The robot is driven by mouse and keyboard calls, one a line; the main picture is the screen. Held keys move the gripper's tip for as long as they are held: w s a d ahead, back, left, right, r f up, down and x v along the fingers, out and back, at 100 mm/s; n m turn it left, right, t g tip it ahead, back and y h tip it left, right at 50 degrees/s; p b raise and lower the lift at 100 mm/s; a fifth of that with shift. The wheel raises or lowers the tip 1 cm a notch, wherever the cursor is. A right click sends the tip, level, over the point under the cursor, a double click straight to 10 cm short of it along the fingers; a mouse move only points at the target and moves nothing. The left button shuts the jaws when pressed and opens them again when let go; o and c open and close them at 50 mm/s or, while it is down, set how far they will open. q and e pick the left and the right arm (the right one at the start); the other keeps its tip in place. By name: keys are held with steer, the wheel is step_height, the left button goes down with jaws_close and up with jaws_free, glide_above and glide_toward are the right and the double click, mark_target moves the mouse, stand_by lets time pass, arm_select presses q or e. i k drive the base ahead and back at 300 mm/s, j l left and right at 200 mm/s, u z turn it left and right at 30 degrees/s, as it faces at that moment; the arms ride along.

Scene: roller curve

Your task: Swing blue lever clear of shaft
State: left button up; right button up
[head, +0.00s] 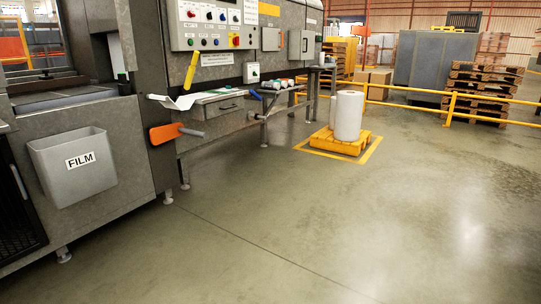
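A small blue lever (255,95) shows on the front of the grey machine (225,120), below the control panel and right of a drawer. It is small in the picture. Thin metal bars or a shaft (268,106) run close beside it. I cannot tell whether the lever touches or blocks the shaft. Neither of my grippers is in view.
A grey bin marked FILM (75,168) hangs at left. White rolls (348,115) stand on a yellow pallet (340,142). Yellow rails (450,108) and stacked pallets (482,92) stand behind. The floor (300,220) in front is clear.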

mark_target(252, 92)
steer(key=i, duration=3.15)
